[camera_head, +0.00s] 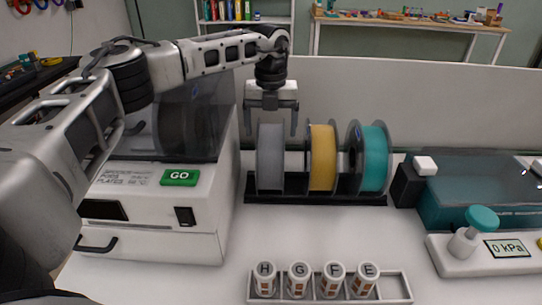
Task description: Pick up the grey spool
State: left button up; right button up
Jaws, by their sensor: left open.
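The grey spool (270,157) stands upright at the left end of a black rack (315,199), in a row with a yellow spool (322,158) and a teal spool (373,158). My left gripper (271,128) points down over the grey spool from above. Its two fingers are open, one toward each side of the spool's top. I cannot tell whether they touch it. My right gripper is not in view.
A white machine with a green GO button (179,178) stands close left of the rack. A white tray (396,289) with labelled vials is in front. A teal device (480,185) and a pressure gauge unit (486,262) are at right. Bare table lies between rack and tray.

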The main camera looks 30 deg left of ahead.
pick_arm(q)
jog(key=c, duration=1.9)
jog(key=shift+w+r, duration=0.1)
jog(key=shift+r, duration=0.05)
grip_shut()
jog(key=shift+r, duration=0.15)
